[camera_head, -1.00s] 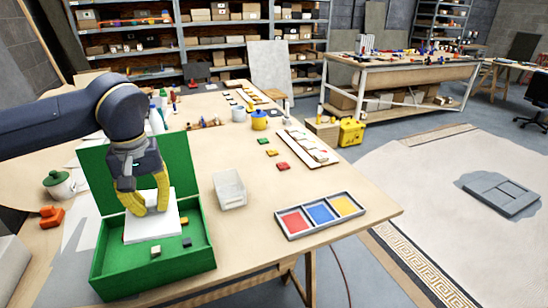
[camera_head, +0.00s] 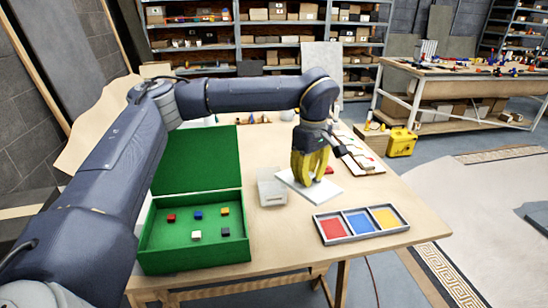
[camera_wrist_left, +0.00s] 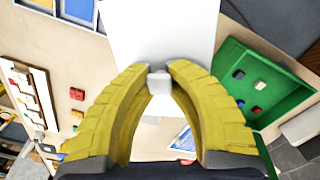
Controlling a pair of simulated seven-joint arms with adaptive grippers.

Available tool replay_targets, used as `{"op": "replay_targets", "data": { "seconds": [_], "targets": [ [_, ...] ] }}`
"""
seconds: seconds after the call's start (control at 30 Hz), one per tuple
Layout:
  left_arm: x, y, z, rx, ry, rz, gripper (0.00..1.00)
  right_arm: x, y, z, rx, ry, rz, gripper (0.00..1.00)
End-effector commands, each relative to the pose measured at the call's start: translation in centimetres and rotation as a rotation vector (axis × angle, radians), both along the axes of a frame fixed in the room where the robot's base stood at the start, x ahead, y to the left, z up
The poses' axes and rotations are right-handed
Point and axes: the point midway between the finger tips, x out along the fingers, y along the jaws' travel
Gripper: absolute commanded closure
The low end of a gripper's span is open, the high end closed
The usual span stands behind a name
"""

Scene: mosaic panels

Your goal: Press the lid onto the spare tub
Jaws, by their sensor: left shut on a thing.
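My left gripper (camera_head: 310,178) is shut on the small knob (camera_wrist_left: 159,82) of a flat white square lid (camera_head: 323,191). The lid also shows in the left wrist view (camera_wrist_left: 165,35), spreading out beyond the fingers. The spare tub, a pale, open rectangular container (camera_head: 271,188), stands on the table just left of the lid. The lid is held tilted in the picture, its left corner close to the tub's right side. I cannot tell whether they touch. My right gripper is not in view.
A green open box (camera_head: 145,240) with several small coloured blocks stands left of the tub. A grey tray (camera_head: 352,238) with red, blue and yellow sections lies in front right. A pale panel (camera_head: 372,165) lies behind right. The table's front edge is near.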

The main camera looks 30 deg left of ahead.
Motion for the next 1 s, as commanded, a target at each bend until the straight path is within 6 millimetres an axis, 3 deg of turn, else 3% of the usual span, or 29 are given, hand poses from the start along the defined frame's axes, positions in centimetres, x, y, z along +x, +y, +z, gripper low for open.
{"op": "replay_targets", "data": {
  "seconds": [0.6, 1.0],
  "targets": [
    [8.0, 9.1, -4.0, 0.008, -0.017, 1.413, 1.0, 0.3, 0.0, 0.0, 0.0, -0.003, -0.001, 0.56],
    [11.5, 16.4, -6.2, 0.024, -0.023, 2.278, 1.0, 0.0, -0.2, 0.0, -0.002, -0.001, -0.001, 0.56]
  ]
}}
